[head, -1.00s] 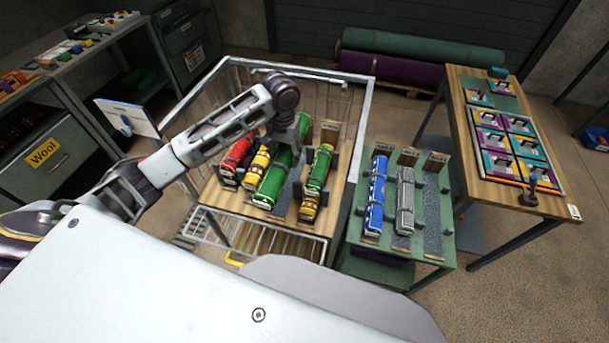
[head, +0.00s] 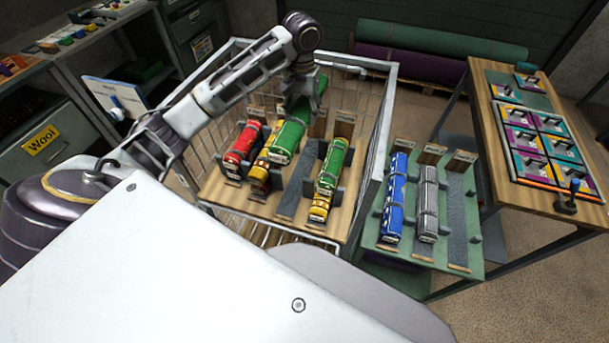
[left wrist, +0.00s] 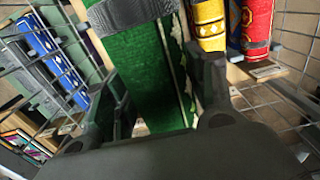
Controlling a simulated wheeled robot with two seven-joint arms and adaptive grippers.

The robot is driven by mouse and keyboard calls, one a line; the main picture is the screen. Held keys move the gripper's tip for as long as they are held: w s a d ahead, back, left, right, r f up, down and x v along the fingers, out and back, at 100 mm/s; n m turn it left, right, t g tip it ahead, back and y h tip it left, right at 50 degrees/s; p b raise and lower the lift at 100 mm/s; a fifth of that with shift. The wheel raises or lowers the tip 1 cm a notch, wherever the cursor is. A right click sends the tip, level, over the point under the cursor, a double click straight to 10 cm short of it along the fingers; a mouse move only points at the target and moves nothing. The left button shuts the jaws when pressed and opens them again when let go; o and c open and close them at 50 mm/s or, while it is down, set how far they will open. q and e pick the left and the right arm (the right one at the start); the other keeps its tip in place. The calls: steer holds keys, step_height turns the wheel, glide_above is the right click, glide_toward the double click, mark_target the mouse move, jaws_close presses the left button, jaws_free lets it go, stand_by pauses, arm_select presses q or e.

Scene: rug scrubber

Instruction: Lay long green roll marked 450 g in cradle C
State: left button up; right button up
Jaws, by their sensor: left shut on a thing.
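My left gripper (head: 300,100) is shut on a long green roll (head: 288,138), holding it above the wooden top of the wire cart. In the left wrist view the roll (left wrist: 140,65) lies between the fingers. Its weight mark is not readable. Below it a bare grey cradle strip (head: 297,185) shows, with a shorter green roll (head: 333,160) and a yellow roll (head: 320,207) to its right. On the green stand, the rightmost cradle (head: 461,200) is empty. Cradle signs are too small to read, so I cannot tell which is C. My right gripper is not in view.
A red roll (head: 246,140) and another yellow roll (head: 260,176) lie left of the held roll. Blue (head: 393,195) and grey (head: 428,205) rolls fill the stand's other cradles. The cart's raised wire side (head: 379,135) stands between cart and stand. A wooden table (head: 487,185) is at right.

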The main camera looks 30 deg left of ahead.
arm_select(q)
steer(key=shift+w+a+r+b, duration=0.3)
steer(key=shift+w+a+b, duration=0.1)
steer(key=shift+a, duration=0.1)
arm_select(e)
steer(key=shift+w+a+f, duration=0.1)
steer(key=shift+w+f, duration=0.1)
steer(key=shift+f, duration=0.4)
arm_select(q)
steer(key=shift+f, duration=0.1)
step_height(320, 180, down, 23)
steer(key=shift+r+b, duration=0.15)
steer(key=shift+b, duration=0.45)
steer(key=shift+f, duration=0.45)
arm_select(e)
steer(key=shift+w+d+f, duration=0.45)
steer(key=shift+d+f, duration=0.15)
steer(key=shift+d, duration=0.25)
